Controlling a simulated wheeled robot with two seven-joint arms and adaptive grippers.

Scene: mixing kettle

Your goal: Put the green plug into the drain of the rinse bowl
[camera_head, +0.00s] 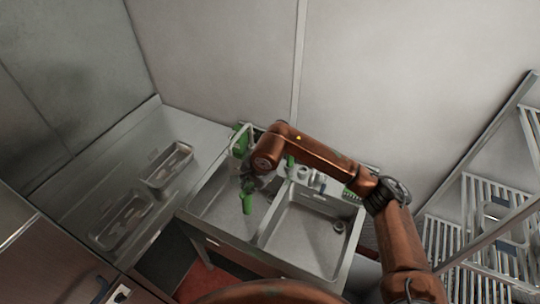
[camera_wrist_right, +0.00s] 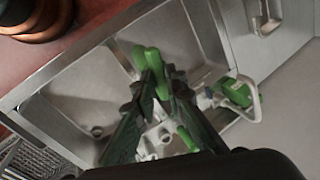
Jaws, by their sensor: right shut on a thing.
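My right gripper (camera_head: 249,186) comes in from the right and points down over the left bowl (camera_head: 216,207) of a steel double sink. It is shut on the green plug (camera_head: 247,203), which hangs below the fingertips, apart from the bowl floor. In the right wrist view the green plug (camera_wrist_right: 154,62) shows between and beyond the fingers. The right bowl (camera_head: 301,237) has a round drain (camera_head: 339,226) near its right side; a drain (camera_wrist_right: 97,131) also shows in the wrist view. The left bowl's drain is not visible. I cannot tell which bowl is the rinse bowl. My left gripper is not in view.
A tap (camera_head: 310,180) stands behind the sink. Green and white items (camera_head: 240,141) stand behind the left bowl, partly behind my arm. A metal tray (camera_head: 168,165) lies on the left counter. Slatted racks (camera_head: 480,230) stand at the right.

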